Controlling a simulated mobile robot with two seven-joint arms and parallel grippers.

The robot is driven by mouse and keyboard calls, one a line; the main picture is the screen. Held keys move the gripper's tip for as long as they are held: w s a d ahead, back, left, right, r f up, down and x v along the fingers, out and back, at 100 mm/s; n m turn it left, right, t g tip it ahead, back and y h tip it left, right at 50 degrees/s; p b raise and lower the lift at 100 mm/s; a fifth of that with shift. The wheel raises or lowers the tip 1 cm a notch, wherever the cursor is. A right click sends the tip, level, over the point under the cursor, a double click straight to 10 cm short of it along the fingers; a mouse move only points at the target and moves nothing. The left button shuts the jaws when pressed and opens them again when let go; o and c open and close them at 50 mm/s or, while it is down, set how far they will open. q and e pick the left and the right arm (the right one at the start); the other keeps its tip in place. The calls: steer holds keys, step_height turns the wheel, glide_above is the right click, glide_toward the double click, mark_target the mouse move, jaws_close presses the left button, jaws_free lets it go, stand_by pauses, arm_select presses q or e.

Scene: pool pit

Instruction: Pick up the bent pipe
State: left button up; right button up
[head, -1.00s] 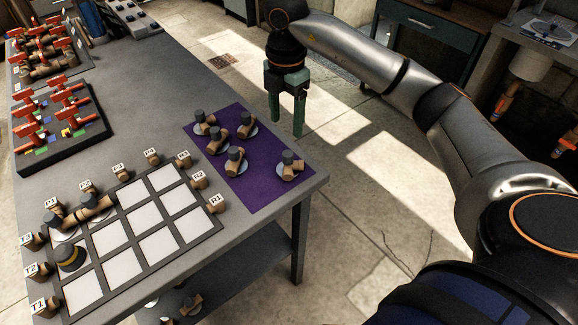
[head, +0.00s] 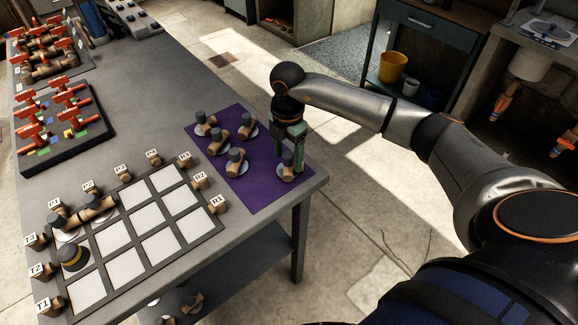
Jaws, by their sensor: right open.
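Several bent pipes, tan with dark grey ends, stand on pale discs on a purple mat (head: 258,196) at the table's right end. One bent pipe (head: 287,172) is near the mat's right corner. Others are a front-middle bent pipe (head: 236,161), a back-right one (head: 246,126) and a back-left one (head: 206,124). My right gripper (head: 290,153) points down, open, with its green fingers over or about the top of the right-corner pipe. I cannot tell whether the fingers touch it. My left gripper is not in view.
A grid board (head: 110,237) with white cells fills the table's front, ringed by labelled tan blocks and holding a joined pipe (head: 90,213). A dark tray (head: 70,140) with red-handled valves stands behind it. The floor right of the table is clear.

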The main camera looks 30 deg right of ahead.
jaws_close()
stand_by(0.6)
